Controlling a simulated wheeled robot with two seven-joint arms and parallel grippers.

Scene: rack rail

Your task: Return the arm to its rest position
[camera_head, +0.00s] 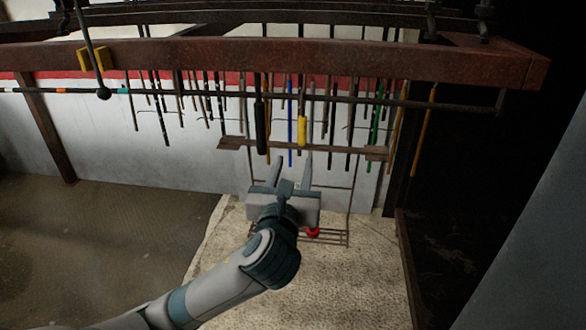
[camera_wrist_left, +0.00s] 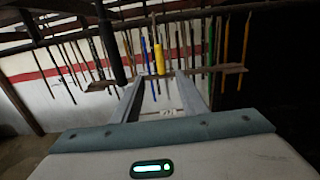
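My left arm comes in from the lower left of the head view. Its gripper (camera_head: 291,170) points away from me toward the rack, with the two fingers apart and nothing visible between them. In the left wrist view the two fingers (camera_wrist_left: 164,98) also stand apart and empty, below the hanging rods. My right gripper is not in the head view.
A rusty beam (camera_head: 200,54) and a thin rail (camera_head: 400,102) cross above, with many rods hanging, including a blue one (camera_head: 290,125) and a yellow-handled one (camera_head: 302,130). A short wooden bar (camera_head: 330,150) lies just beyond my fingers. A red object (camera_head: 313,232) sits by a wire rack (camera_head: 335,240).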

